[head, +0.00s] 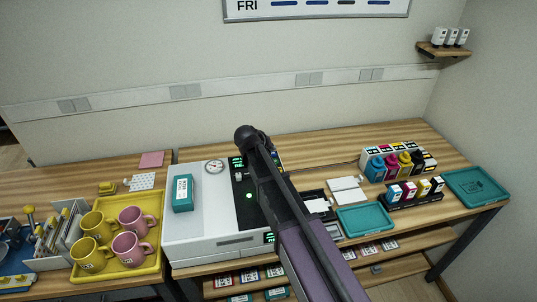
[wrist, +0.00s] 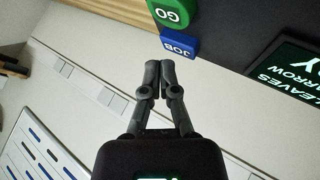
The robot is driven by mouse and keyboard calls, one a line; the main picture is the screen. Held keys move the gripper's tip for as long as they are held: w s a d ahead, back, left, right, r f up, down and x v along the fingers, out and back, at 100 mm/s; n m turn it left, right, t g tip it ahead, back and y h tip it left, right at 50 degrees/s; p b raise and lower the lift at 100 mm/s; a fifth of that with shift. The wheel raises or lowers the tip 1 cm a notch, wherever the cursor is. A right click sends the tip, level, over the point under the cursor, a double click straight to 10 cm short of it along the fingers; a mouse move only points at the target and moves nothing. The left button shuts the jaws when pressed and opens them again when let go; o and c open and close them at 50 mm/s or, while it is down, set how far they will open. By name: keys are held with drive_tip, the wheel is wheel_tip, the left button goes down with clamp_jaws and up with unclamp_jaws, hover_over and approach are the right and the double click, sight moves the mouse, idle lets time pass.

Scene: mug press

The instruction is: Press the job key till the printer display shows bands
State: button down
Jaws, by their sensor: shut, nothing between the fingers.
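The blue JOB key (wrist: 179,46) is at the top of the wrist view, upside down, beside the green GO key (wrist: 172,13). My gripper (wrist: 160,66) is shut and empty. Its fingertips appear just short of the JOB key's edge in the picture; I cannot tell whether they touch it. The white printer (head: 205,235) stands on the bench in the head view. My arm crosses it and hides part of its dark panel and my fingers.
A teal box (head: 183,193) lies on the printer. A yellow tray (head: 95,272) with yellow and pink mugs stands left. Teal trays (head: 365,218), ink bottles (head: 391,167) and cartridges (head: 411,192) stand right. A wall board (head: 315,8) hangs above.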

drive_tip(key=shift+w+f, duration=0.1)
drive_tip(key=shift+f, duration=0.1)
drive_tip(key=shift+w+f+b, duration=0.1)
drive_tip(key=shift+f+b, duration=0.15)
drive_tip(key=shift+b, duration=0.15)
drive_tip(key=shift+f+b, duration=0.45)
idle(0.9)
drive_tip(key=shift+r, duration=0.15)
drive_tip(key=shift+r+p, duration=0.75)
drive_tip(key=shift+p, duration=0.15)
drive_tip(key=shift+r+p, duration=2.55)
